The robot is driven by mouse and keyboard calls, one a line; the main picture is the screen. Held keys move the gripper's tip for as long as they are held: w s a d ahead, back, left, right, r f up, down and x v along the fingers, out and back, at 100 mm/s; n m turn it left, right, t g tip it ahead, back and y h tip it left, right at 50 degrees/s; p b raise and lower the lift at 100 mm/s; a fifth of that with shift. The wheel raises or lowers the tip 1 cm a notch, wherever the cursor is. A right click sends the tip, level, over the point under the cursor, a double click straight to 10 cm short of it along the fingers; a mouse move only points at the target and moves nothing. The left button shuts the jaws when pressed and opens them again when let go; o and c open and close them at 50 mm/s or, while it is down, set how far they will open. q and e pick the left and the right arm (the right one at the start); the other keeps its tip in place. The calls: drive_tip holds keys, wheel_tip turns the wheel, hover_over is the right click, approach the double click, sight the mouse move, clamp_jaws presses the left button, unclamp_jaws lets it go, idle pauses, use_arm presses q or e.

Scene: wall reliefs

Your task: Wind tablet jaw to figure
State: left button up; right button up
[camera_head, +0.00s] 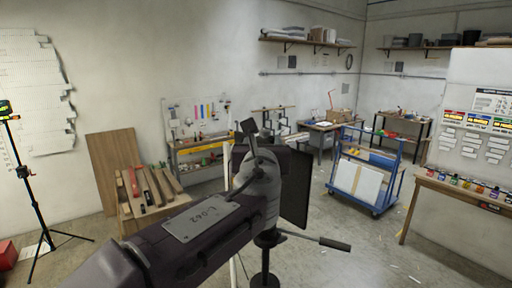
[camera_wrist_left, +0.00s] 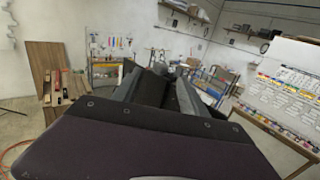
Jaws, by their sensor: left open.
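My left gripper (camera_head: 284,165) is at the end of the arm that comes in from the lower left, and points away from me. In the left wrist view its two dark fingers (camera_wrist_left: 160,82) stand apart, with nothing clearly between them. A black stand (camera_head: 265,262) with a side handle (camera_head: 334,243) rises at the bottom centre, just below my left wrist. Its upper part is hidden behind the arm. A dark flat panel (camera_head: 298,195) shows right of the wrist; I cannot tell what it belongs to. The tablet jaw and the figure cannot be made out clearly. My right gripper is out of view.
A blue cart (camera_head: 362,182) with panels stands right of centre. A wooden table (camera_head: 465,190) with small coloured pots is at the right. Timber pieces (camera_head: 150,190) and a tripod (camera_head: 35,200) stand at the left. Open floor lies between the stand and the cart.

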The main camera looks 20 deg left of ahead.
sight(263, 132)
use_arm(q)
drive_tip(key=x, duration=0.1)
drive_tip(key=p+x, duration=0.1)
drive_tip(key=x, duration=0.1)
drive_tip(key=p+x, duration=0.1)
drive_tip(key=shift+w+a+r, duration=0.3)
drive_tip(key=x, duration=0.3)
drive_tip(key=p+x, duration=0.1)
drive_tip(key=shift+w+d+f, duration=0.3)
drive_tip(key=shift+w+f, duration=0.05)
drive_tip(key=shift+w, duration=0.35)
drive_tip(key=shift+s, duration=0.3)
drive_tip(key=shift+s+a+r, duration=0.1)
drive_tip(key=shift+s, duration=0.1)
drive_tip(key=c, duration=0.3)
clamp_jaws()
drive_tip(key=shift+s+a+f+m+h+b, duration=0.1)
drive_tip(key=shift+m+h+b, duration=0.3)
drive_tip(key=shift+h+b, duration=0.2)
drive_tip(key=shift+a+f+m+h+b, duration=0.1)
drive_tip(key=shift+m+h+b, duration=0.3)
drive_tip(key=shift+h+b, duration=0.2)
drive_tip(key=shift+d+r+m+h+b, duration=0.15)
drive_tip(key=shift+m+h+b, duration=0.15)
drive_tip(key=shift+m+h, duration=0.6)
drive_tip(key=shift+d+h, duration=0.1)
drive_tip(key=shift+h, duration=0.4)
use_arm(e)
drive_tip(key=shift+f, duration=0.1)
